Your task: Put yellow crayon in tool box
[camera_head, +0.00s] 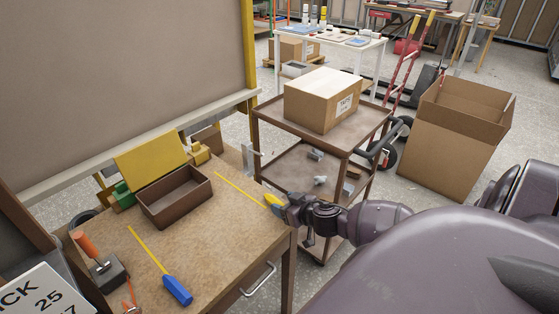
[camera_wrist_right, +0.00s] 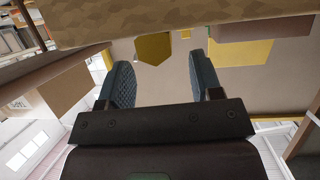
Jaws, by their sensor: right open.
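The yellow crayon appears to be the long thin yellow piece (camera_head: 240,188) on the workbench, with a thicker yellow end (camera_head: 271,200) at the right edge. In the right wrist view a yellow end (camera_wrist_right: 153,48) shows at the table edge, just beyond the fingertips and between their lines. My right gripper (camera_head: 277,202) is open around or just short of that end; contact cannot be told. It also shows in the wrist view (camera_wrist_right: 160,75), empty between its fingers. The brown open box (camera_head: 175,208), likely the tool box, stands on the bench. My left gripper is out of view.
A blue-handled tool (camera_head: 177,290) and an orange-handled tool (camera_head: 86,244) are on the wooden workbench (camera_head: 222,240). A brown cart (camera_head: 335,140) carrying a carton (camera_head: 322,100) stands beyond the bench.

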